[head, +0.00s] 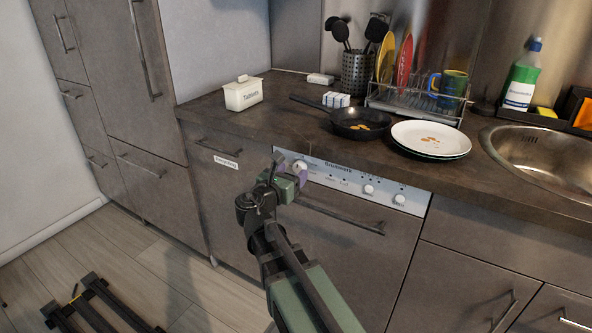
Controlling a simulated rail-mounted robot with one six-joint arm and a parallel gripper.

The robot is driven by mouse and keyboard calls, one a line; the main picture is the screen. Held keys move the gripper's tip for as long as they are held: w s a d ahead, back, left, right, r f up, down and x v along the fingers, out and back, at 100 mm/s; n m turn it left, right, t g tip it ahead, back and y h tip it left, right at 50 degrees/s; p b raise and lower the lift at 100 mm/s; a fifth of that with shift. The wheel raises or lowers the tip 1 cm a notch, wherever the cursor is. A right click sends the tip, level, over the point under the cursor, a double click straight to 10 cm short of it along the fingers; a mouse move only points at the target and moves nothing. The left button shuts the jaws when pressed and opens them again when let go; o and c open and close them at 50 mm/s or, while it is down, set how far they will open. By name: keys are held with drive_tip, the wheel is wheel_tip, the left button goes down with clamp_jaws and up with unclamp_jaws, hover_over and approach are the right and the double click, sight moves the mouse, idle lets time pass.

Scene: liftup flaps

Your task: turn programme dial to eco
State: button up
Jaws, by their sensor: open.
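The dishwasher's light control panel (350,182) runs along the top of its grey-brown front, just under the worktop. A round white dial (300,166) sits near the panel's left end. Two smaller white knobs sit further right, one at mid-right (369,189) and one near the right end (399,199). The panel's small markings are too fine to read, so the dial's setting cannot be told. My gripper (291,169) is open at the left end of the panel, with its purple-tipped fingers close to the white dial. Whether they touch it cannot be told.
The dishwasher's bar handle (340,214) runs below the panel, right of my gripper. The sink (545,155) is at right.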

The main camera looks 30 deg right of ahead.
sight(299, 167)
drive_tip(key=x, duration=0.2)
drive_tip(key=shift+w+d, duration=0.15)
drive_tip(key=shift+d, duration=0.2)
drive_tip(key=c, duration=0.9)
